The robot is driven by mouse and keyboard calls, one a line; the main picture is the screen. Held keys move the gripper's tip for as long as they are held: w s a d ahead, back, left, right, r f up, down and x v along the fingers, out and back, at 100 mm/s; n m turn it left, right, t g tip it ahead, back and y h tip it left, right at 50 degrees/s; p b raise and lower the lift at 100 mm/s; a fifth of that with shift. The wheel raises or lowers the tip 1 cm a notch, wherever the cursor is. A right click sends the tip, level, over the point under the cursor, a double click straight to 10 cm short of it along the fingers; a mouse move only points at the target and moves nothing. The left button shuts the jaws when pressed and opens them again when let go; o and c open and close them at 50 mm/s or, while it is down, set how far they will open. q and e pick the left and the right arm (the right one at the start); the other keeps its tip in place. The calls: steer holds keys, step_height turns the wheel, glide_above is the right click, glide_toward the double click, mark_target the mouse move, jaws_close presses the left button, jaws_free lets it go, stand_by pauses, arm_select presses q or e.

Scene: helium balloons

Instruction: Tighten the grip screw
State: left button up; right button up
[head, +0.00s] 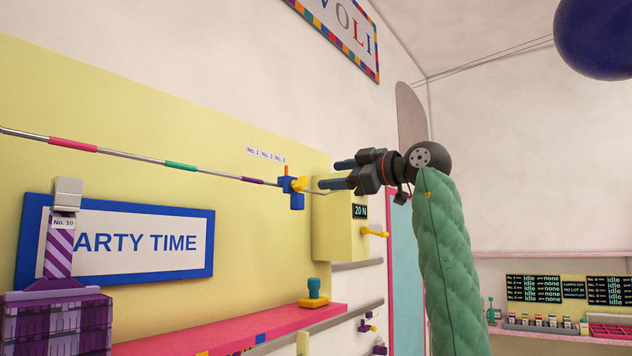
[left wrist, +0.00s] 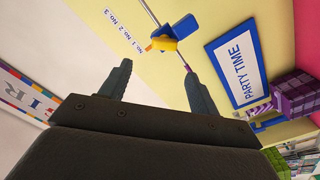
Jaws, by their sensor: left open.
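A blue clamp (head: 291,193) with a yellow grip screw (head: 299,184) sits on a thin rod (head: 220,175) with coloured bands, in front of the yellow wall panel. My left gripper (head: 338,174) is open and empty, just right of the screw, with its two blue-grey fingers pointing towards it. In the left wrist view the blue clamp (left wrist: 182,24) and yellow screw (left wrist: 162,44) show beyond the open fingertips (left wrist: 157,69), apart from them. How tight the screw is cannot be told. My right gripper is not in view.
A pale yellow box (head: 335,235) with a "20 N" display (head: 360,211) and a yellow handle (head: 375,232) stands below my left gripper. A pink shelf (head: 230,333) runs below, bearing a stamp-like piece (head: 313,294). A blue-framed sign (head: 140,242) is at left.

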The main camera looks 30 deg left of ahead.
mark_target(305, 181)
arm_select(q)
steer(key=shift+n, duration=0.8)
steer(key=a+p, duration=0.1)
steer(key=a, duration=0.1)
steer(key=a+p, duration=0.1)
steer(key=a, duration=0.1)
steer(key=a+p, duration=0.2)
steer(key=shift+w+a+f, duration=0.2)
steer(key=shift+w, duration=0.15)
steer(key=shift+a+f+p, duration=0.15)
steer(key=shift+a+p, duration=0.3)
steer(key=shift+a, duration=0.25)
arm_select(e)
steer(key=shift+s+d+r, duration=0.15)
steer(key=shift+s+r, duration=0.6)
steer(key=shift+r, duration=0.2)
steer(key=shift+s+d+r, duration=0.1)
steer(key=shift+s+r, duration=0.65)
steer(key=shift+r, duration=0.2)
